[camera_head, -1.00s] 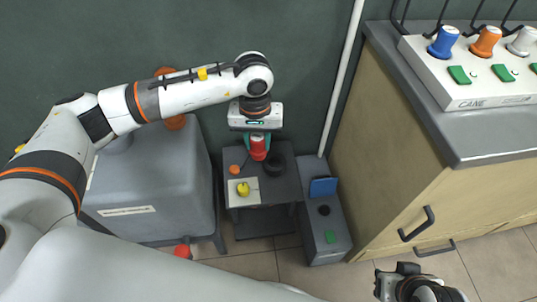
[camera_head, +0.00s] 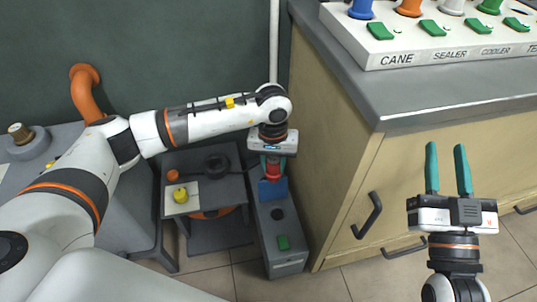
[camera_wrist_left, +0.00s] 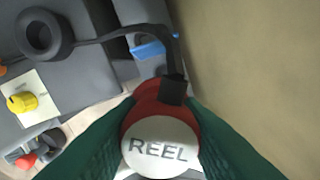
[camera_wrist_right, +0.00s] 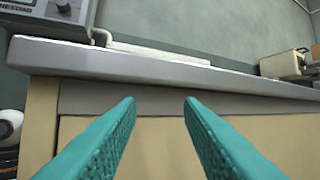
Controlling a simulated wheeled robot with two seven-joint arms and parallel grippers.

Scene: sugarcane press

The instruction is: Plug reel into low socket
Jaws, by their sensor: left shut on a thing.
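My left gripper (camera_head: 273,162) is shut on the red reel plug (camera_head: 273,169). The plug's white end, lettered REEL, faces the left wrist camera (camera_wrist_left: 160,149), and a black cable leaves its side. The low grey socket box (camera_head: 286,262) stands on the floor beside the cabinet. It has a raised blue flap (camera_head: 273,191), a dark round opening (camera_head: 278,214) and a green switch (camera_head: 284,242). In the head view the plug is above the box, just behind the flap; the exact height gap is unclear. My right gripper (camera_head: 448,172) is open and empty in front of the cabinet.
A grey stand (camera_head: 225,190) with a yellow knob (camera_head: 180,194) and a black cable ring (camera_head: 216,165) is left of the box. The wooden cabinet (camera_head: 335,150) closes off the right side. Its worktop carries a row of colored plugs and green switches.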

